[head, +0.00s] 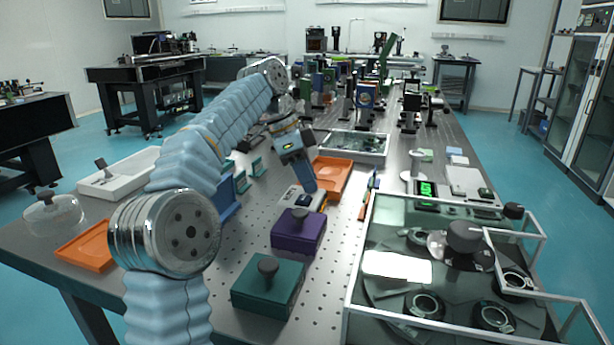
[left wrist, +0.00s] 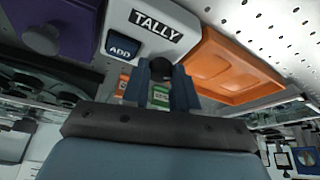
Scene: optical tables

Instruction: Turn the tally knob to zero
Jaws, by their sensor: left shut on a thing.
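The tally counter (head: 287,198) is a small pale box on the perforated table, behind the purple box. In the left wrist view its white top (left wrist: 160,20) shows a TALLY label and a dark blue ADD button (left wrist: 122,47). My left gripper (head: 308,186) reaches down to the counter. In the left wrist view its blue fingers (left wrist: 162,88) are shut on the black tally knob (left wrist: 160,66) at the counter's side. A small green patch shows between the fingers; I cannot read a count. The knob is hidden in the head view. My right gripper is not in view.
A purple box (head: 297,234) and a teal box (head: 267,286) with black knobs stand in front. An orange tray (head: 333,176) lies right behind the counter. A glass-walled enclosure (head: 358,262) fills the right front. Blue holders stand left of the counter.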

